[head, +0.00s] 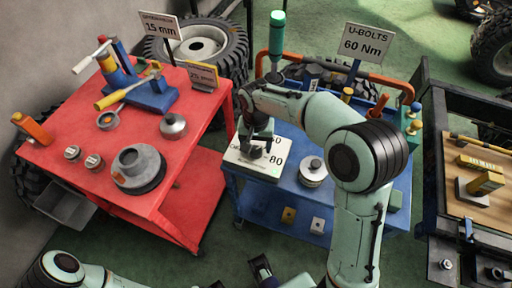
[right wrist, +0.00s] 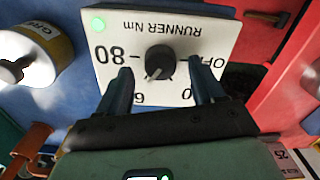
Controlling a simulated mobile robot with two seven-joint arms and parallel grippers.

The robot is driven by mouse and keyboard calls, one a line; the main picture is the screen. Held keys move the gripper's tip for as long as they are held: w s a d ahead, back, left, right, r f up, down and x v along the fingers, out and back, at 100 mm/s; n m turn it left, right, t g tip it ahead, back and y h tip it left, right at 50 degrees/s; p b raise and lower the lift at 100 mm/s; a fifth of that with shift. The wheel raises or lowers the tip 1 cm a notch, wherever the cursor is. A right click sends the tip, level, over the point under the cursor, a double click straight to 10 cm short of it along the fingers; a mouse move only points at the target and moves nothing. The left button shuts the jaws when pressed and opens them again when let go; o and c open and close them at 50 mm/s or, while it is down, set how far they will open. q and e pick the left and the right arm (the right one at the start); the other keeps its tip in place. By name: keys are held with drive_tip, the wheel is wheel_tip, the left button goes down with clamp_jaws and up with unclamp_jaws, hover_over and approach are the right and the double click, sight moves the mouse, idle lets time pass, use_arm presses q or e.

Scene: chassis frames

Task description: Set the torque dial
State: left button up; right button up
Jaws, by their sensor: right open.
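The torque dial is a black round knob (right wrist: 160,62) on a white panel (right wrist: 222,38), upside down in the right wrist view. Its pale mark points down and slightly left, toward the partly hidden 60. The panel reads RUNNER Nm; 80 and OFF also show. In the head view the white box (head: 243,164) sits at the blue cart's left end. My right gripper (right wrist: 162,88) is open, its fingers apart on either side of the knob's near side; I cannot tell whether they touch it. A dark part at the bottom of the head view may be my left gripper (head: 263,268); its jaws are unclear.
A sign (head: 366,42) reads U-BOLTS 60 Nm. A green lamp (right wrist: 98,24) glows on the panel. A lidded round tin (head: 313,171) stands right of the box. A red cart (head: 75,128) with tools is left; a dark workbench (head: 470,225) is right.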

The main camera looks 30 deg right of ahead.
use_arm(q)
drive_tip(key=shift+f, duration=0.15)
use_arm(e)
drive_tip(key=shift+f, duration=0.8)
drive_tip(key=c, duration=1.1)
drive_tip(key=shift+o, duration=0.2)
